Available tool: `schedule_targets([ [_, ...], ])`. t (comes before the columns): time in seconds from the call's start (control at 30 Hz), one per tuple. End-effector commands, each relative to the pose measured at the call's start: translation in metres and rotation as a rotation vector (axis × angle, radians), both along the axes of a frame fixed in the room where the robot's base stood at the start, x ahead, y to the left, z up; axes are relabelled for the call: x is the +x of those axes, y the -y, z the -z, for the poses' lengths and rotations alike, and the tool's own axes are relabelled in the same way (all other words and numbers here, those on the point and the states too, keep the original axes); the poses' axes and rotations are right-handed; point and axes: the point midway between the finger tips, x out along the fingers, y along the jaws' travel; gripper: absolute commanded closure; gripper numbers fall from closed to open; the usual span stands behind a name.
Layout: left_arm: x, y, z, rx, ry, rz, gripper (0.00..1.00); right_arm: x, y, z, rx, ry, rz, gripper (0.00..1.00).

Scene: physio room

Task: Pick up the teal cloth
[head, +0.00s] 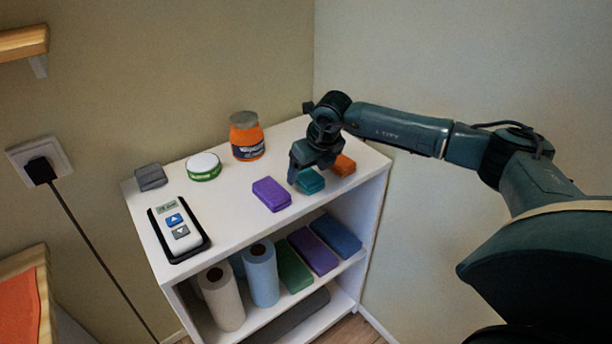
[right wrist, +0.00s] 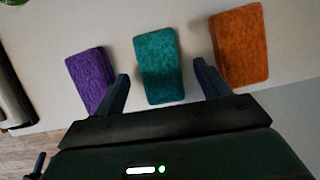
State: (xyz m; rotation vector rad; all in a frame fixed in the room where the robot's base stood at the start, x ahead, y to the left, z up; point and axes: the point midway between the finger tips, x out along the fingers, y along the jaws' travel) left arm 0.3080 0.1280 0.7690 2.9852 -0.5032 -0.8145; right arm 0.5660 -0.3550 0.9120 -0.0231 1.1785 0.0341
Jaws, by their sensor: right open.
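The teal cloth (head: 310,181) is a folded block on the white shelf top, between a purple cloth (head: 271,194) and an orange cloth (head: 343,165). My right gripper (head: 300,172) is over the teal cloth and hides part of it in the head view. In the right wrist view the teal cloth (right wrist: 158,66) lies ahead of and between the two open fingers (right wrist: 165,85). The purple cloth (right wrist: 90,80) is outside the left finger, and the orange cloth (right wrist: 239,46) is outside the right finger. My left gripper is not in view.
The white shelf unit (head: 228,222) also bears an orange jar (head: 246,137), a green-and-white tin (head: 203,166), a grey cloth (head: 150,177) and a remote on a black tray (head: 205,244). Rolls and folded cloths fill the shelf below. Walls stand behind and to the right.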

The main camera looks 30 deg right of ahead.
Motion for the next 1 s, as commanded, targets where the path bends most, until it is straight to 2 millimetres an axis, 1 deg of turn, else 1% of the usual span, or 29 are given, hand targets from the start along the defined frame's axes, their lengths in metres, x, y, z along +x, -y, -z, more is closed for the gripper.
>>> schedule_targets([
  [0.03,0.001,-0.001,-0.001,0.003,0.002,0.001,0.64,0.002,0.000,0.007,0.000,-0.003,0.001,0.25],
  [0.13,0.001,-0.001,-0.002,0.005,0.005,0.001,0.64,0.006,0.000,0.015,0.000,-0.001,0.001,0.25],
  [0.4,0.002,-0.001,-0.002,0.005,0.005,0.001,0.64,0.007,0.000,0.018,0.000,0.001,-0.001,0.25],
  [1.0,0.002,0.000,-0.003,0.002,0.006,0.003,0.64,0.007,0.000,0.017,0.000,0.000,0.000,0.74],
])
